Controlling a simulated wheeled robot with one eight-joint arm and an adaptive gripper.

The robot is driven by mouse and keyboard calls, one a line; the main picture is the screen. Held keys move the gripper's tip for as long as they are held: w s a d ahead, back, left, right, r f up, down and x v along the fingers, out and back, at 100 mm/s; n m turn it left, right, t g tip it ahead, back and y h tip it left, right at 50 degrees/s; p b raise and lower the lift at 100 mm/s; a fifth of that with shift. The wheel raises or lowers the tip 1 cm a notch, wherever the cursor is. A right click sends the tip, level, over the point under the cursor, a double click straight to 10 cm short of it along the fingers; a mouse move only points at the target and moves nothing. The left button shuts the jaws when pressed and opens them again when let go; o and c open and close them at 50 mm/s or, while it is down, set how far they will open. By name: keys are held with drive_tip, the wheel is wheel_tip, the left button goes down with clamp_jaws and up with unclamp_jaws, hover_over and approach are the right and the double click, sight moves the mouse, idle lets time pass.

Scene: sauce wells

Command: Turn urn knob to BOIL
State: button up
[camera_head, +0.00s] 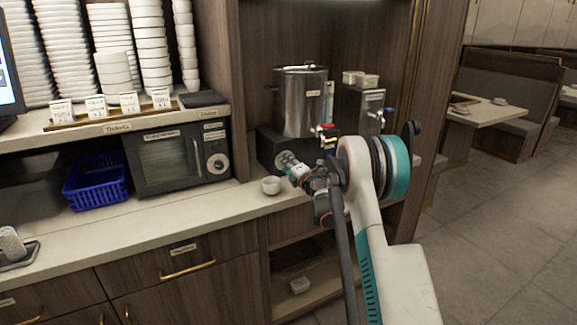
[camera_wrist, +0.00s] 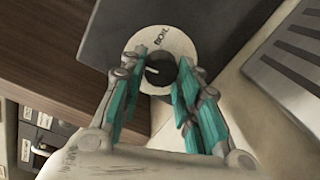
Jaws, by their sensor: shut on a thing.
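The steel urn (camera_head: 300,100) stands on a black base (camera_head: 268,146) in the wooden alcove. In the wrist view a black knob (camera_wrist: 160,71) sits on a round pale dial plate (camera_wrist: 178,42) on the dark base. The word BOIL shows at the plate's upper edge. A pale mark on the knob points left of BOIL in the picture. My gripper (camera_wrist: 160,80) is shut on the knob, with a teal finger on each side. In the head view my gripper (camera_head: 287,161) is at the base's front, hiding the knob.
A microwave (camera_head: 180,155) and a blue basket (camera_head: 97,184) are to the left. A second dispenser (camera_head: 362,108) stands right of the urn, partly behind my arm.

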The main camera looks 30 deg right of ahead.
drive_tip(key=m, duration=0.7)
drive_tip(key=shift+d+r+y, duration=0.1)
drive_tip(key=shift+r+y, duration=0.05)
drive_tip(key=shift+y, duration=0.15)
drive_tip(key=m, duration=0.5)
drive_tip(key=shift+m, duration=0.3)
drive_tip(key=shift+y, duration=0.3)
drive_tip(key=o, duration=1.1)
drive_tip(key=shift+p, duration=0.3)
drive_tip(key=shift+c, duration=0.2)
drive_tip(key=shift+d, duration=0.1)
drive_tip(key=s, duration=1.2)
drive_tip(key=shift+d+r, duration=0.25)
drive_tip(key=shift+d, duration=0.1)
